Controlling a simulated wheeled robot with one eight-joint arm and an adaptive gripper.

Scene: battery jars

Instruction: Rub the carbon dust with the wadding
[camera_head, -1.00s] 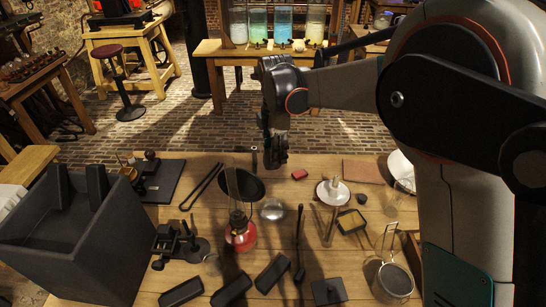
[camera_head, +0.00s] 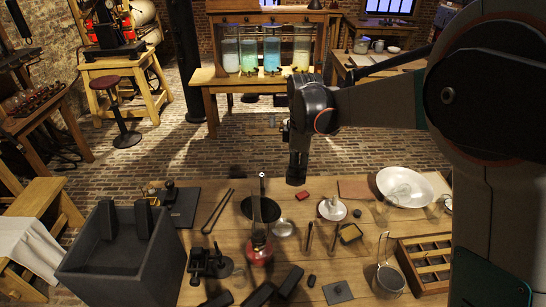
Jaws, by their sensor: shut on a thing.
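My gripper (camera_head: 297,172) hangs fingers down above the far part of the wooden table, seen in the head view. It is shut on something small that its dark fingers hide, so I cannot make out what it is. A black round pan (camera_head: 246,208) with its handle pointing away lies on the table, to the left of and nearer than the gripper. I cannot pick out any carbon dust, and no wadding can be told for sure in this view.
A red-based lamp (camera_head: 260,250) with a glass chimney stands in front of the pan. A grey bin (camera_head: 115,265) fills the near left. A white basin (camera_head: 420,184) and a wooden compartment tray (camera_head: 425,250) are at the right. Several small tools and dark blocks crowd the tabletop.

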